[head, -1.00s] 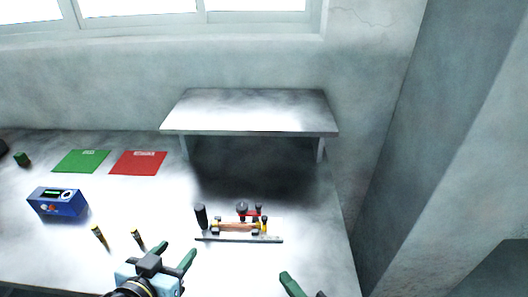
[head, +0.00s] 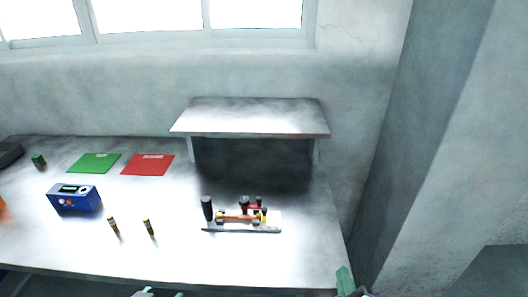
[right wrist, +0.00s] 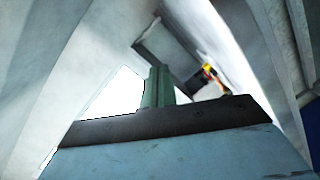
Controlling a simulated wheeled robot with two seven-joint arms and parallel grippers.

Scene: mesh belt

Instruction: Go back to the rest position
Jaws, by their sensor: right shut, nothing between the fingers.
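My right gripper (head: 345,281) shows at the bottom edge of the head view, by the table's right front corner. In the right wrist view its green fingers (right wrist: 158,88) are together and empty. Only the tips of my left gripper (head: 160,294) show at the bottom edge, in front of the table (head: 250,268). Its jaws are mostly cut off by the frame, so I cannot tell how they stand. Neither gripper touches anything that I can see.
A raised shelf (head: 250,116) stands at the back right, with small tools (head: 238,216) in front. Two small cylinders (head: 112,226) (head: 149,227) stand near a blue device (head: 75,198). Green (head: 94,163) and red (head: 148,165) mats lie behind. The front strip of table is clear.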

